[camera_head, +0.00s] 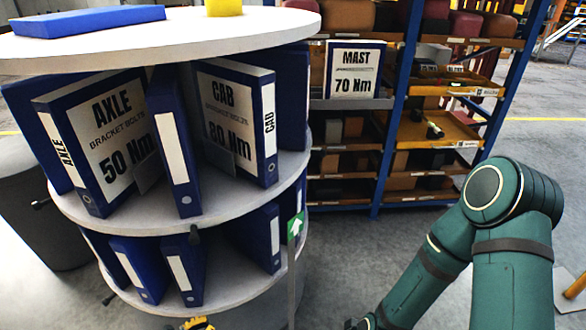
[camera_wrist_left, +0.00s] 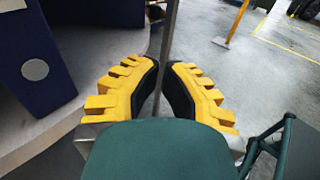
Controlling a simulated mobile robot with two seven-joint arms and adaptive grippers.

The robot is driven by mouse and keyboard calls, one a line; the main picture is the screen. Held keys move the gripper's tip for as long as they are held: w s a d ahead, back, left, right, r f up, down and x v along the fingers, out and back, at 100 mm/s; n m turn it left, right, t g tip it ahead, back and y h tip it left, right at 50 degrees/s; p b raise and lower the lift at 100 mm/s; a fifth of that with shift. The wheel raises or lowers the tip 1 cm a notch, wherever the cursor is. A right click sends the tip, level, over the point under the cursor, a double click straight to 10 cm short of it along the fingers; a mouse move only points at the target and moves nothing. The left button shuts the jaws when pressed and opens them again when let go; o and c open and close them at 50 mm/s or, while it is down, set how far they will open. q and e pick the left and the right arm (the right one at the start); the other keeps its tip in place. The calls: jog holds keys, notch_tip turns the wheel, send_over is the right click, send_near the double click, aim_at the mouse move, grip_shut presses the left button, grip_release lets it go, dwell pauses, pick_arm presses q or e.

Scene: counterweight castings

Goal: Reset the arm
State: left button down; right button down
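My left gripper (camera_head: 197,323) shows only as a yellow bit at the bottom edge of the head view, by the lower tier of the round stand. In the left wrist view its yellow fingers with black pads (camera_wrist_left: 164,66) lean towards each other with a narrow gap and nothing seen held. A thin grey post (camera_wrist_left: 170,22) shows through the gap; in the head view that post (camera_head: 292,275) stands right of the gripper, apart from it. My green right arm (camera_head: 512,245) is bent at the right; its gripper is out of the head view.
The round white stand (camera_head: 235,205) holds several blue binders, including AXLE 50 Nm (camera_head: 105,140) and CAB (camera_head: 232,120). A blue binder (camera_head: 90,20) lies on top. A rack (camera_head: 395,100) with a MAST 70 Nm binder (camera_head: 352,70) stands behind. Floor (camera_head: 350,245) between them is clear.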

pick_arm(q)
jog(key=s+d+r+m+g+y, duration=0.1)
jog(key=s+d+m+g, duration=0.3)
jog(key=d+m+g, duration=0.25)
jog(key=s+d+m+g+y, duration=0.1)
jog(key=s+d+m+g, duration=0.2)
jog(key=d+m+g, duration=0.4)
jog(key=s+d+r+m+t+y, duration=0.2)
jog(key=s+r+m+t+y, duration=0.1)
jog(key=r+m+y, duration=0.4)
notch_tip(320, 180, up, 4)
jog(key=s+m, duration=0.1)
jog(key=m, duration=0.3)
jog(key=shift+f+t, duration=0.25)
jog(key=shift+t, duration=0.1)
pick_arm(e)
jog(key=shift+w+d+f, duration=0.1)
jog(key=shift+w+d, duration=0.1)
jog(key=shift+w, duration=0.1)
